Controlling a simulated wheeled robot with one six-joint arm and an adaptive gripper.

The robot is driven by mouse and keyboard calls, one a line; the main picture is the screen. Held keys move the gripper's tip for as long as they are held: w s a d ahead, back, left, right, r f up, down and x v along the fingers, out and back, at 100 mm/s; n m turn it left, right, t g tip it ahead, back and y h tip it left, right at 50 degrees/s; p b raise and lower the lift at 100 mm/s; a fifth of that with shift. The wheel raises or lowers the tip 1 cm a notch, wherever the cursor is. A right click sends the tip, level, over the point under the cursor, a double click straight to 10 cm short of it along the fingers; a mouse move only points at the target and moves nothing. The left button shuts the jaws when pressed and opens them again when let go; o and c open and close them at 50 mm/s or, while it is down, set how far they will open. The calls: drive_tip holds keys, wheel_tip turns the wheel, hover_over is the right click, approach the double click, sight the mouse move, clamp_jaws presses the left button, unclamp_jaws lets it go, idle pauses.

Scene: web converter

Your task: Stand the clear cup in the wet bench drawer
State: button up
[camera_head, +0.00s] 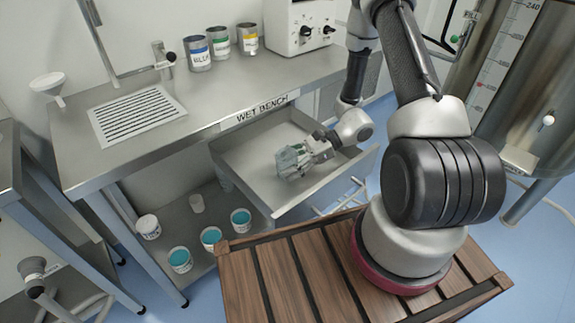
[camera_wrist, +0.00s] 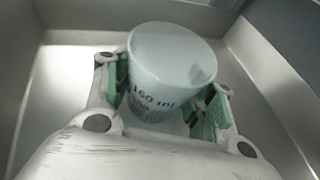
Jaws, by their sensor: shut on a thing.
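The wet bench drawer (camera_head: 240,157) is pulled open under the bench top, its metal floor mostly bare. My gripper (camera_head: 291,160) is inside the drawer. In the wrist view, the green pads of my gripper (camera_wrist: 164,105) are shut on the clear cup (camera_wrist: 165,70) from both sides. The cup looks translucent, with dark volume markings on its side, and its rim faces the camera. The cup is hard to make out in the head view behind the fingers. Whether its base touches the drawer floor cannot be told.
Three labelled tins (camera_head: 222,42) and a white device (camera_head: 300,25) stand on the bench top. Several teal-filled tubs (camera_head: 211,237) and a small white cup (camera_head: 197,203) sit on the lower shelf. The drawer walls (camera_wrist: 270,75) rise around my gripper.

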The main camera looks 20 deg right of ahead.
drive_tip(key=shift+f, duration=0.2)
drive_tip(key=o, duration=1.2)
drive_tip(key=shift+d+r, duration=0.15)
drive_tip(key=v, duration=1.1)
drive_tip(key=shift+d+r, duration=0.15)
drive_tip(key=shift+d, duration=0.1)
drive_tip(key=s+d+r+n+t+h, duration=0.1)
drive_tip(key=s+r+n+h, duration=0.3)
drive_tip(key=r, duration=0.6)
drive_tip(key=s+d+r+n+t+h, duration=0.2)
drive_tip(key=s+r+n+h, duration=0.3)
drive_tip(key=r, duration=0.5)
drive_tip(key=s+d+r+n+t+h, duration=0.1)
drive_tip(key=s+r+n+h, duration=0.3)
drive_tip(key=s+r+n, duration=0.4)
drive_tip(key=shift+s+d+r+n, duration=0.1)
drive_tip(key=shift+d+r+n, duration=0.3)
drive_tip(key=shift+r, duration=0.35)
drive_tip(key=shift+d+r+n, duration=0.2)
drive_tip(key=shift+d+r, duration=0.3)
drive_tip(key=shift+r, duration=0.25)
